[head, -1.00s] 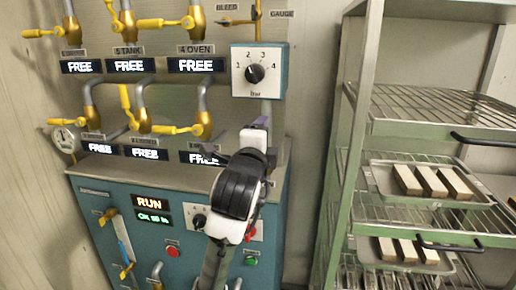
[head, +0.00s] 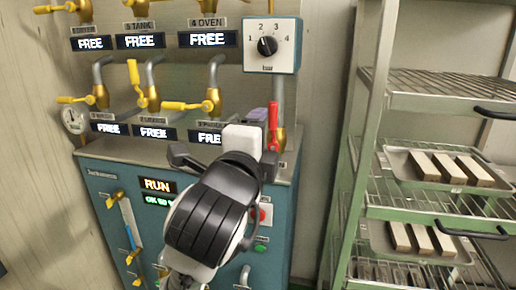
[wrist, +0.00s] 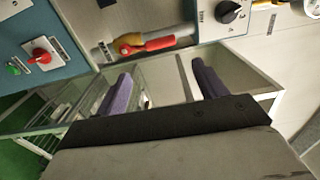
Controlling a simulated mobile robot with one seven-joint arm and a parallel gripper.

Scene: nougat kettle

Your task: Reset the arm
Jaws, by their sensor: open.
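My gripper (head: 222,135) is in front of the blue machine in the head view, partly hidden by my dark wrist. In the wrist view its two purple fingers (wrist: 163,88) stand wide apart, and nothing shows between them but the shelving and wall behind. A red-handled valve (head: 273,128) with a brass body is just right of my gripper in the head view. Its handle points up. The valve also shows in the wrist view (wrist: 155,43), beyond the fingers and apart from them.
The blue machine (head: 100,195) carries a RUN display (head: 157,185) and buttons. Yellow-handled valves and FREE displays line the panel above. A dial box (head: 271,45) hangs at upper right. A green rack (head: 352,165) with trays of bars stands right.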

